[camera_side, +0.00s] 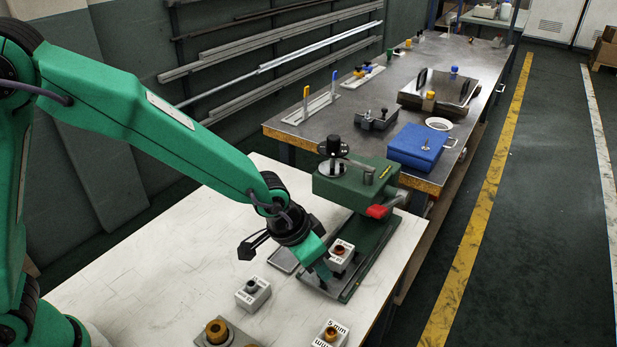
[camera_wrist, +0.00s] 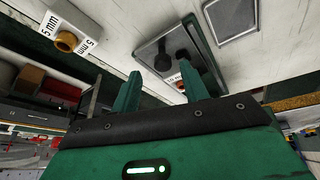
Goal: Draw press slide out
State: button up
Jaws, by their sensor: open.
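The green press (camera_side: 355,185) stands on the white bench in the side view, with a red part (camera_side: 378,211) on its front side. Its dark green, low base (camera_side: 360,275) runs toward the viewer. A white block with a brown top (camera_side: 341,256) is at this base; I cannot tell which part of it is the slide. My gripper (camera_side: 318,270) is low beside this block, on its left. In the wrist view my gripper (camera_wrist: 160,85) has its two green fingers apart, with nothing held. Contact with the slide cannot be told.
A white block with a dark top (camera_side: 253,293), a "5 mm" block (camera_side: 330,335) and a brass ring on a plate (camera_side: 217,332) stand nearby. A "5 mm" block (camera_wrist: 68,32) shows at upper left in the wrist view. The bench's left part (camera_side: 135,265) is clear.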

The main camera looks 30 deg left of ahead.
jog(key=shift+v, duration=2.5)
jog(key=shift+a, duration=0.15)
jog(key=s+a+r+n+t, duration=0.15)
jog(key=s+a+r, duration=0.35)
jog(key=a+r, duration=0.6)
jog(key=s+a+r+n+y, duration=0.2)
jog(key=s+a+n, duration=0.1)
jog(key=s+a, duration=0.8)
jog(key=shift+s+a, duration=0.25)
jog(key=shift+a, duration=0.5)
